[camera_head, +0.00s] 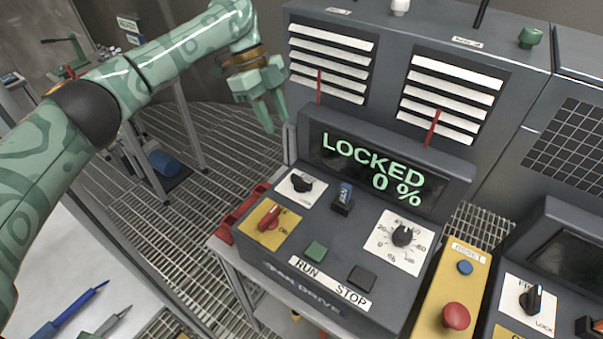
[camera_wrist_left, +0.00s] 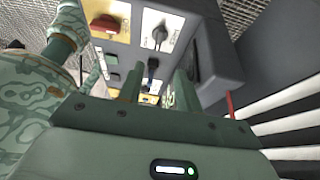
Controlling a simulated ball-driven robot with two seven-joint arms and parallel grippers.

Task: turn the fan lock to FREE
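The fan drive console (camera_head: 352,262) has a display (camera_head: 378,167) reading LOCKED and 0 %. A black knob (camera_head: 302,183) sits on a white plate at its upper left; the plate's lettering is too small to read. It also shows in the left wrist view as a knob (camera_wrist_left: 160,36) beyond my fingers. My left gripper (camera_head: 270,112) hangs above and behind the console's left end, apart from the knob. It is open and empty; both fingers show with a gap in the left wrist view (camera_wrist_left: 158,80). My right gripper is not in view.
Near the knob are a red switch (camera_head: 270,219) on yellow and a blue-tagged key switch (camera_head: 343,197). A percent dial (camera_head: 402,236), green button (camera_head: 316,251) and red mushroom button (camera_head: 456,315) are further right. Another black knob (camera_head: 531,300) marked LOCK is on the right console.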

